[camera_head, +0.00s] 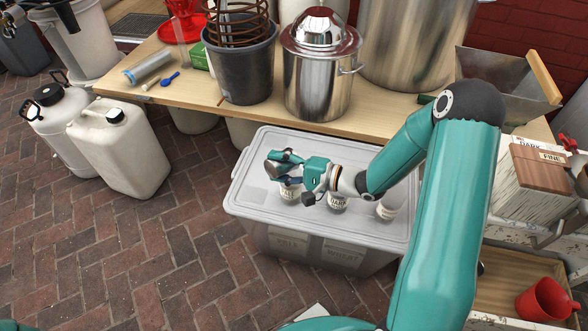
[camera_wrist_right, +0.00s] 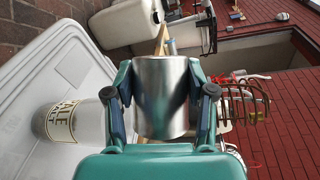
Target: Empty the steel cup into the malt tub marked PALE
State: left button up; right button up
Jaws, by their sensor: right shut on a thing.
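In the head view my right gripper (camera_head: 284,166) is shut on the steel cup (camera_head: 276,157), above the lid of a clear plastic bin. The cup also shows between the fingers in the right wrist view (camera_wrist_right: 162,95). There it looks tipped well over, its long axis across that of the tub. Its mouth and contents cannot be made out. The tub marked PALE (camera_head: 291,191) stands upright on the lid just below the cup, partly hidden by the gripper. It also shows in the right wrist view (camera_wrist_right: 80,122), apart from the cup. My left gripper is out of view.
Beside PALE on the bin lid (camera_head: 252,190) stand a tub marked DARK (camera_head: 337,204) and another pale tub (camera_head: 387,206). Behind is a wooden table (camera_head: 180,93) with a steel pot (camera_head: 318,80) and a dark bucket (camera_head: 240,70). White canisters (camera_head: 118,150) stand left.

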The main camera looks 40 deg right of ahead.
jog(key=shift+d+f+m+t+y+p, duration=0.2)
jog(key=shift+f+m+t+y+p, duration=0.1)
jog(key=shift+f+m+t, duration=0.15)
dwell(1.4)
jog(key=shift+d+r+m+y+p, duration=0.3)
jog(key=shift+d+r+m+p, duration=0.05)
jog(key=shift+m+p, duration=0.35)
dwell(2.3)
